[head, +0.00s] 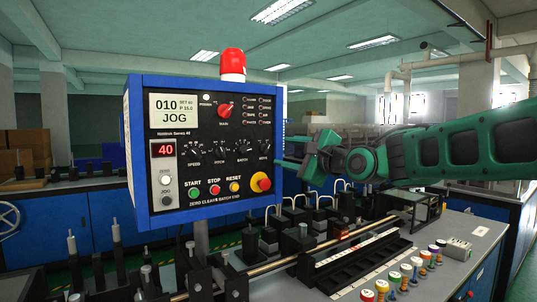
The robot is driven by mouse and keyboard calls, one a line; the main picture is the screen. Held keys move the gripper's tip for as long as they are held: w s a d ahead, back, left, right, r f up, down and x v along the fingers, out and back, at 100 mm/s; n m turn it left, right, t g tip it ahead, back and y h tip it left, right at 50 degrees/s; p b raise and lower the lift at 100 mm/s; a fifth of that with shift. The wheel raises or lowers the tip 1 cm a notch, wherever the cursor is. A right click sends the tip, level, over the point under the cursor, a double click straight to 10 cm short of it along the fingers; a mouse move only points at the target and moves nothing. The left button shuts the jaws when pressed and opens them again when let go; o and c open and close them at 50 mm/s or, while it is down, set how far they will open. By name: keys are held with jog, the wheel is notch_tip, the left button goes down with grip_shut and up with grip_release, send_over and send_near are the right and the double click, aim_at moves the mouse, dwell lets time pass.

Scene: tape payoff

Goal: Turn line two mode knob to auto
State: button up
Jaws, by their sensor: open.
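A blue-framed black control panel (212,202) stands on a post at the left middle. Several small black knobs run in a row across it, labelled speed, pitch, batch and, at the right end, apparently mode. That mode knob (265,147) shows; its exact pointer direction is too small to tell. The panel's screen (174,112) reads JOG. My green gripper (288,164) is just right of the panel's right edge, at about the height of the knob row or slightly below. It is open and holds nothing visible. Its fingers are seen partly end-on. No line number is readable on the panel.
A red main switch (224,110), a yellow-and-red stop button (261,182) and start, stop and reset buttons share the panel face. A red beacon (232,64) tops it. A rail machine (300,255) and coloured spools (405,271) fill the bench below.

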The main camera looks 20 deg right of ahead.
aim_at(267, 149)
jog(key=x, duration=0.9)
jog(key=shift+w+f, duration=0.1)
jog(key=c, duration=1.1)
